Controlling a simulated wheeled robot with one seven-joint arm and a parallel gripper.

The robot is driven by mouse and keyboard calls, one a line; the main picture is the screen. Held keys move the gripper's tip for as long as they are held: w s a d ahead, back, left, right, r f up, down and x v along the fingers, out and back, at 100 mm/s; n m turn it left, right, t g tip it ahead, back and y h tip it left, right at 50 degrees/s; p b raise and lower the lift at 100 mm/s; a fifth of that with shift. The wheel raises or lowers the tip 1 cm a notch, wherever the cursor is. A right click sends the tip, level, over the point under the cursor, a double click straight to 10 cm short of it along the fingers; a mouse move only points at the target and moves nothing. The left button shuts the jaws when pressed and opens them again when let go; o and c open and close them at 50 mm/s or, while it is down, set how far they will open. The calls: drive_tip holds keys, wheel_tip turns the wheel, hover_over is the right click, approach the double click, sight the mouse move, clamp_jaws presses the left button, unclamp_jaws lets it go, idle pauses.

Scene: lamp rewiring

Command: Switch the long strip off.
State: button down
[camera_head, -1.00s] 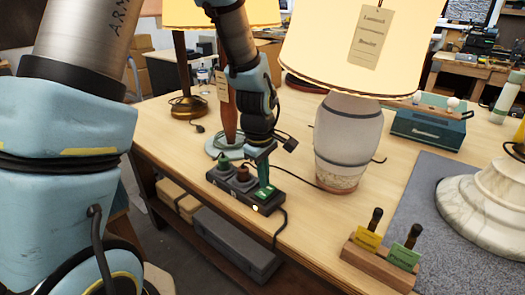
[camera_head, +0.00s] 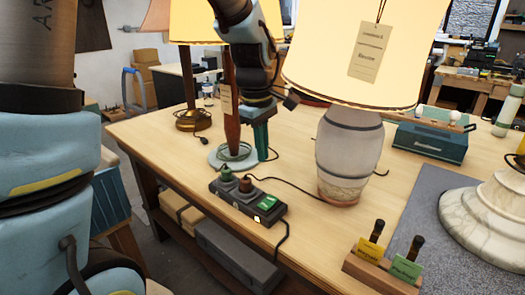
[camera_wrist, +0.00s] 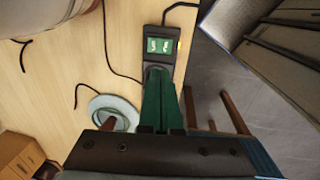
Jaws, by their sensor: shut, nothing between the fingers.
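The long dark power strip (camera_head: 235,204) lies near the table's front edge, with a green plug (camera_head: 226,174) and a brown plug (camera_head: 245,187) in it. Its green switch (camera_head: 268,203) is at the right end, with a small bright spot beside it. In the wrist view the switch (camera_wrist: 160,45) shows pale marks; I cannot tell which way it is set. My gripper (camera_head: 262,158) is shut and empty, its green fingers pointing down above and behind the strip, apart from the switch. The fingers (camera_wrist: 161,78) hide part of the strip in the wrist view.
A lamp with a grey, banded vase base (camera_head: 348,150) and a glowing, tagged shade stands right of my gripper. A wooden lamp post on a pale round base (camera_head: 222,157) stands behind the strip. A wooden block with tagged tools (camera_head: 384,268) is front right. Cords run beside the strip.

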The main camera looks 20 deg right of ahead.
sight(272, 200)
drive_tip(key=d+b, duration=0.1)
drive_tip(key=b, duration=0.4)
drive_tip(key=shift+w+d+r, duration=0.1)
drive_tip(key=shift+d, duration=0.25)
drive_tip(key=f, duration=0.4)
drive_tip(key=d+f+p, duration=0.1)
drive_tip(key=f, duration=0.4)
drive_tip(key=f+p, duration=0.1)
drive_tip(key=f, duration=0.4)
drive_tip(key=shift+w+d, duration=0.2)
drive_tip(key=shift+w, duration=0.2)
